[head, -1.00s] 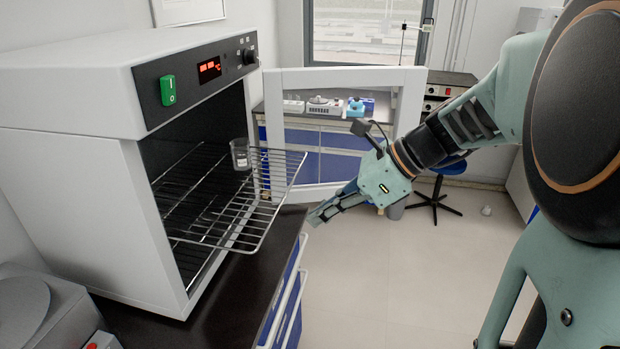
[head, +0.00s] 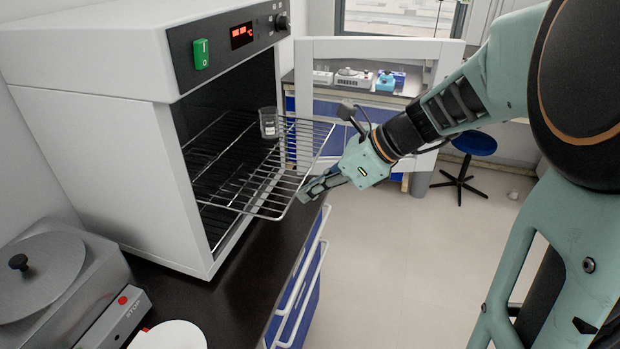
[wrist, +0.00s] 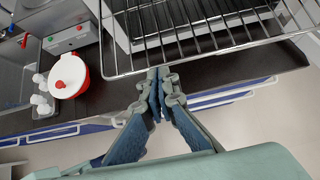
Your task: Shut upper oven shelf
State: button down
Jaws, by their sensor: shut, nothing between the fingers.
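The white oven (head: 110,130) stands on the dark bench with its door (head: 385,50) swung open. The upper wire shelf (head: 268,190) sticks out of the oven's front, with a small glass beaker (head: 268,122) on it. The shelf's front bar also shows in the wrist view (wrist: 215,52). My gripper (head: 303,195) is shut and empty, at the shelf's front edge. In the wrist view its fingertips (wrist: 158,74) are at or just under the front bar; I cannot tell if they touch. A lower shelf (head: 215,212) is inside the oven.
A grey device with a round lid (head: 40,265) sits left on the bench. A red and white round pot (wrist: 68,75) shows in the wrist view. The open door stands behind my gripper. Blue drawers with handles (head: 300,290) lie below the bench edge; open floor is to the right.

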aim_at(217, 177)
jog(key=w+a+p, duration=0.2)
jog(key=a, duration=0.3)
jog(key=w+a+p, duration=0.1)
jog(key=w+a, duration=0.1)
jog(key=a, duration=0.4)
jog(key=w+a+p, duration=0.2)
jog(key=a, duration=0.4)
jog(key=shift+a+p, duration=0.15)
jog(key=shift+p, duration=0.15)
jog(key=shift+w+a, duration=0.4)
jog(key=shift+a, duration=0.35)
jog(key=shift+d, duration=0.1)
